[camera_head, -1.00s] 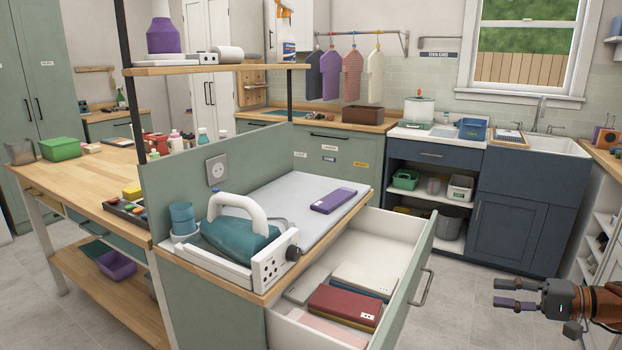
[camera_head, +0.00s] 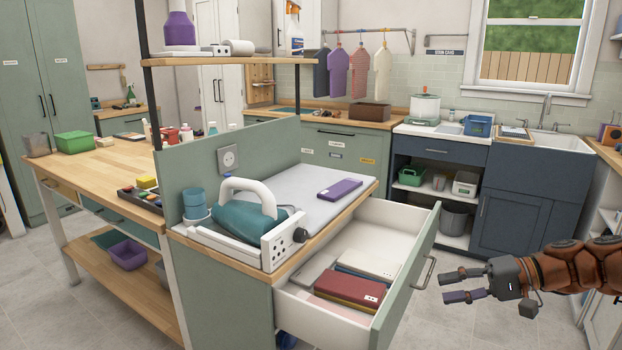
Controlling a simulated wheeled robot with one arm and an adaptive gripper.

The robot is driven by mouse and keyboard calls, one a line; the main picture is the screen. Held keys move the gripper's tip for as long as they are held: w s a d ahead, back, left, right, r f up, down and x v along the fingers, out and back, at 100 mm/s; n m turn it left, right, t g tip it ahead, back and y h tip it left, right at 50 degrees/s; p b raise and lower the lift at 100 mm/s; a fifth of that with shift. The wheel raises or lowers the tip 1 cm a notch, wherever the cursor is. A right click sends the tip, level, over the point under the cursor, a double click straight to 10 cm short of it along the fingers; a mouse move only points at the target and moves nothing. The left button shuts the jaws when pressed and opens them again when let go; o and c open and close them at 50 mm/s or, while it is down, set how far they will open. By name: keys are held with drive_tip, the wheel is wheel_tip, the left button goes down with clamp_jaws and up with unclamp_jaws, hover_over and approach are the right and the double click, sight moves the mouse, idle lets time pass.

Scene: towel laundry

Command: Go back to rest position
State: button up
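My gripper (camera_head: 462,286) is at the lower right of the head view, in the air over the grey floor. Its two fingers are apart and nothing is between them. It points left, to the right of the open drawer (camera_head: 413,270) and apart from its handle. The drawer holds a dark red folded towel (camera_head: 348,287), a white one (camera_head: 369,263) and a pale pink one (camera_head: 325,305). A purple folded towel (camera_head: 340,189) lies on the grey ironing surface above the drawer.
A teal iron (camera_head: 243,220) with a white handle stands at the left of the ironing surface. A wooden table (camera_head: 95,165) is at the left. Dark blue cabinets with a sink (camera_head: 545,143) stand at the back right. Open floor lies between the drawer and these cabinets.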

drive_tip(key=s+a+f+n+g+h+b, duration=0.2)
drive_tip(key=s+a+f+g+h, duration=0.1)
drive_tip(key=s+a, duration=0.4)
drive_tip(key=s+a+f+n+g+h+b, duration=0.1)
drive_tip(key=s+a+f+g+h+b, duration=0.15)
drive_tip(key=s+a, duration=0.5)
drive_tip(key=s+d+f+h+b, duration=0.35)
drive_tip(key=s+f+h, duration=0.45)
drive_tip(key=s+f, duration=0.7)
wheel_tip(320, 180, up, 27)
drive_tip(key=s+p, duration=0.2)
drive_tip(key=p, duration=2.2)
drive_tip(key=shift+s+d, duration=0.35)
drive_tip(key=shift+d, duration=0.05)
